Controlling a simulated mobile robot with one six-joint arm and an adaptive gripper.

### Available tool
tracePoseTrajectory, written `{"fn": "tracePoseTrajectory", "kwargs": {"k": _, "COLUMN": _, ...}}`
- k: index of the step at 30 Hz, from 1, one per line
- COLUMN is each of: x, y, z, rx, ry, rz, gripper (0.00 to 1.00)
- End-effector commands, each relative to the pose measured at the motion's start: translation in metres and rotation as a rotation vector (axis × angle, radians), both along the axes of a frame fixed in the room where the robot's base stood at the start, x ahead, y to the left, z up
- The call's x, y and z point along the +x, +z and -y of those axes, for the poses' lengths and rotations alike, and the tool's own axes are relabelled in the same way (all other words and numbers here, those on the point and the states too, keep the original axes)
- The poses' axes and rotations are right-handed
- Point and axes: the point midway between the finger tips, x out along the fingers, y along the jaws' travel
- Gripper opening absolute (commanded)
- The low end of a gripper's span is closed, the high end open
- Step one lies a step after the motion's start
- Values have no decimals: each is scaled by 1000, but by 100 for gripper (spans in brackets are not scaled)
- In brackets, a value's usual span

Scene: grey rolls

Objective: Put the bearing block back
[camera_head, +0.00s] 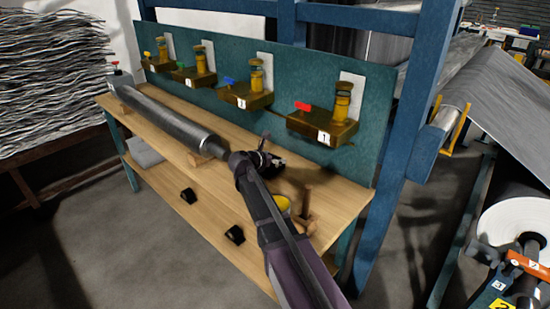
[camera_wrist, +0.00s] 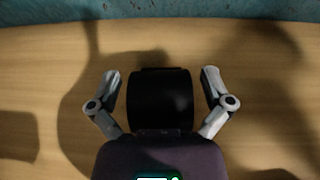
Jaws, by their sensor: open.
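A black block with a rounded face (camera_wrist: 160,100), which looks like the bearing block, is between my gripper's two grey fingers in the wrist view. My gripper (camera_wrist: 161,76) is open, with a visible gap on each side of the block. Wooden bench top shows around it, and I cannot tell whether the block rests on it. In the head view my gripper (camera_head: 268,158) is over the bench, right of the grey roll's near end; the block is hard to separate from it there. The grey roll (camera_head: 165,120) lies along the bench on wooden supports.
Brass fixtures (camera_head: 322,125) with coloured handles line the teal back panel (camera_head: 378,95). Two black blocks (camera_head: 188,196) (camera_head: 234,235) sit on the lower shelf. A wooden tool (camera_head: 307,208) and a yellow round thing (camera_head: 282,203) lie near my arm. A blue post (camera_head: 405,125) stands right.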

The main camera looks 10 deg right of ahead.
Motion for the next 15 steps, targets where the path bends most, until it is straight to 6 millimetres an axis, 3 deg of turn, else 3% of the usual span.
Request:
{"fn": "tracePoseTrajectory", "kwargs": {"k": 7, "x": 0, "y": -5, "z": 0, "rx": 0, "ry": 0, "rz": 0, "gripper": 100}}
{"fn": "tracePoseTrajectory", "kwargs": {"k": 15, "x": -21, "y": 11, "z": -22, "rx": 0, "ry": 2, "rz": 0, "gripper": 100}}
